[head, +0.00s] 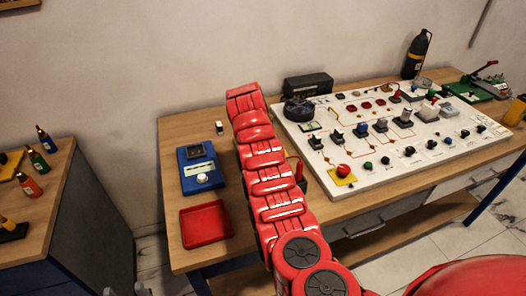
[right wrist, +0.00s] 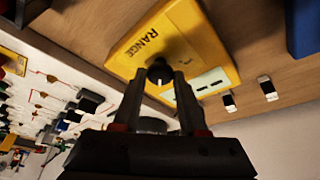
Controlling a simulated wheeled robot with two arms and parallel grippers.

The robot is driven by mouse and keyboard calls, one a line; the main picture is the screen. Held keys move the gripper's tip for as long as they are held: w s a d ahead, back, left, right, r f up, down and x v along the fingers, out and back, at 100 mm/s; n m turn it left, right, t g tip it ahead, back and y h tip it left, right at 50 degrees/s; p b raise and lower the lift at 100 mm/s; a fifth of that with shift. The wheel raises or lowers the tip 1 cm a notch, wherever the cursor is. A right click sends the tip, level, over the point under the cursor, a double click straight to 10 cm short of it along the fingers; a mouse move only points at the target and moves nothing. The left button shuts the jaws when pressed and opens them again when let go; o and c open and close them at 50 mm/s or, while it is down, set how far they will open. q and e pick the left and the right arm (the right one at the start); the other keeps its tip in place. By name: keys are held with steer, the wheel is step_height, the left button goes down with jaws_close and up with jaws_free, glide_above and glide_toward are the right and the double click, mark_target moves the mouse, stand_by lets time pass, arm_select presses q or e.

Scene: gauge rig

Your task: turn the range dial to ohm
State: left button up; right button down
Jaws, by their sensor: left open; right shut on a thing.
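The yellow box marked RANGE (right wrist: 198,40) fills the upper middle of the right wrist view. Its black round dial (right wrist: 159,70) has a pale mark; I cannot tell which setting it points at. My right gripper (right wrist: 158,78) is shut on the dial, one finger on each side.
A white panel (head: 375,180) with knobs and switches stands right of my arm. A blue device (head: 201,180) and a red tray (head: 206,225) lie left of it. A side bench (head: 50,190) holds small bottles. Two small black-and-white pieces (right wrist: 230,103) lie near the yellow box.

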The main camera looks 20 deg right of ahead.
steer(key=shift+m+b, duration=0.7)
steer(key=shift+m, duration=0.1)
steer(key=shift+h, duration=0.3)
steer(key=shift+c, duration=2.2)
jaws_free()
steer(key=b+v, duration=0.2)
steer(key=v, duration=1.5)
steer(key=shift+w+r, duration=0.35)
